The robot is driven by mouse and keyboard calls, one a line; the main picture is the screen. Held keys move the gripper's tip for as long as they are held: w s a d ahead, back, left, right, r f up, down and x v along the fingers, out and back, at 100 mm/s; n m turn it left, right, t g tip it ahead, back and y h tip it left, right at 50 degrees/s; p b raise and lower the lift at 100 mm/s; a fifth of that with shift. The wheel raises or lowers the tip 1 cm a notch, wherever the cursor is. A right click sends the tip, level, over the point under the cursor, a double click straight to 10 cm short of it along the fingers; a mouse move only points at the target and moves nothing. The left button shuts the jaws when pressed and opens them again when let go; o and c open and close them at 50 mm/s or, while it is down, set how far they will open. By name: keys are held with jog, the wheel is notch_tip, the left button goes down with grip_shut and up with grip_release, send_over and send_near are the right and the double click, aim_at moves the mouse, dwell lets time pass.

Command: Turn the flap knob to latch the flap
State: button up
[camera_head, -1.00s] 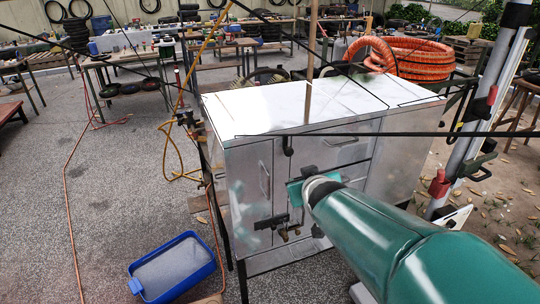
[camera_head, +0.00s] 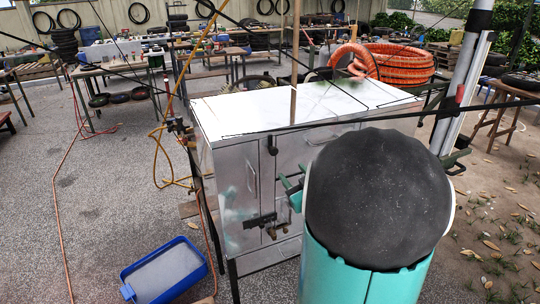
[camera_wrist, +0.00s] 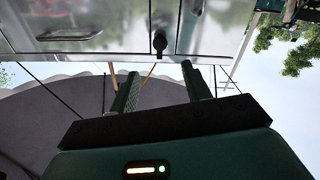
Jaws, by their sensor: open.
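The black flap knob (camera_head: 272,146) sits on the cart's silver front, just below the top edge, and its lever appears to hang down. In the wrist view the knob (camera_wrist: 159,40) shows upside down, just beyond the fingertips and between their lines. The flap (camera_head: 297,150) is the panel right of the knob, lying flush with the front as far as I see; it also shows in the wrist view (camera_wrist: 110,20). My gripper (camera_head: 289,183) is open and empty, below and right of the knob in the head view. Its two fingers (camera_wrist: 161,82) point towards the front without touching the knob.
My arm hides the cart's lower right front. A blue bin (camera_head: 135,272) stands on the floor at left. An orange hose coil (camera_head: 400,63) is behind the cart. Floor at left is mostly clear.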

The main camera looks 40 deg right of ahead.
aim_at(275, 152)
jog(key=x, duration=1.2)
jog(key=shift+w, duration=0.15)
jog(key=c, duration=1)
